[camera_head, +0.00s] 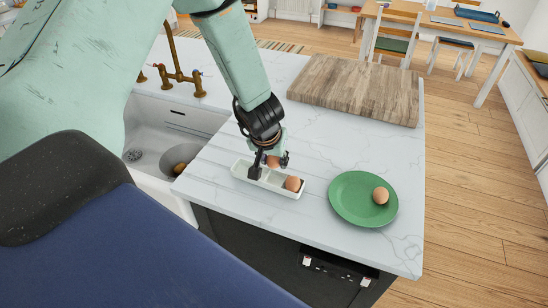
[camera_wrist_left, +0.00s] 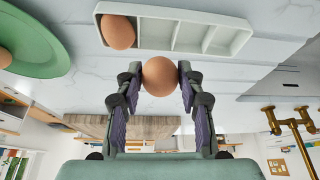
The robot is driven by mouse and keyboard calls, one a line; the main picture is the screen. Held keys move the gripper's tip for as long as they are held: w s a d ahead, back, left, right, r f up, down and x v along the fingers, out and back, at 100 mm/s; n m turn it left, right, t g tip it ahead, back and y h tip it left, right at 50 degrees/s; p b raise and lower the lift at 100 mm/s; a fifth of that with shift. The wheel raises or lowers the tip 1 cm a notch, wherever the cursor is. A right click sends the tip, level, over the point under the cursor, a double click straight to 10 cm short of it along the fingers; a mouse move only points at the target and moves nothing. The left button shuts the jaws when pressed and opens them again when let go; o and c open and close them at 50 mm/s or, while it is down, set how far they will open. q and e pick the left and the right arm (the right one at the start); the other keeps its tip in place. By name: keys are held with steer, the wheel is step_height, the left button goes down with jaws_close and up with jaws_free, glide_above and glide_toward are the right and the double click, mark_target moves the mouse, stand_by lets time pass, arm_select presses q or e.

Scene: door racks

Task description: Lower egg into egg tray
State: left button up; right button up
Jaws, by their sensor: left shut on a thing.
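My left gripper (camera_head: 268,166) is shut on a brown egg (camera_head: 274,162), just above the white egg tray (camera_head: 240,170) on the counter. In the left wrist view the held egg (camera_wrist_left: 160,76) sits between the two fingertips, beside the tray (camera_wrist_left: 240,40). A second brown egg (camera_head: 292,183) rests in the tray's end compartment at the right. The other tray compartments seen in the left wrist view are empty. A third egg (camera_head: 380,195) lies on a green plate (camera_head: 350,205). My right gripper is not in view.
A wooden board (camera_head: 355,88) lies at the back of the marble counter (camera_head: 300,230). A sink (camera_head: 160,145) with a brass faucet (camera_head: 185,78) is at the left. Bare counter lies between the tray and the plate.

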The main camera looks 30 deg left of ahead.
mark_target(267, 178)
arm_select(q)
steer(key=shift+s+a, duration=0.15)
steer(key=shift+a, duration=0.15)
steer(key=shift+a+f, duration=0.1)
steer(key=shift+f, duration=0.1)
steer(key=shift+d+f+b, duration=0.3)
steer(key=shift+f+b, duration=0.25)
steer(key=shift+f, duration=0.35)
steer(key=shift+a, duration=0.25)
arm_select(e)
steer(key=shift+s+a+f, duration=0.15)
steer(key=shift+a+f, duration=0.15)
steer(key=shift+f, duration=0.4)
arm_select(q)
steer(key=shift+d, duration=0.2)
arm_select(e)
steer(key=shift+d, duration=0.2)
arm_select(q)
steer(key=shift+a+f+b, duration=0.15)
steer(key=shift+a+b, duration=0.05)
steer(key=shift+b, duration=0.15)
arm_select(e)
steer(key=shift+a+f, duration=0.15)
arm_select(q)
steer(key=shift+d+f, duration=0.2)
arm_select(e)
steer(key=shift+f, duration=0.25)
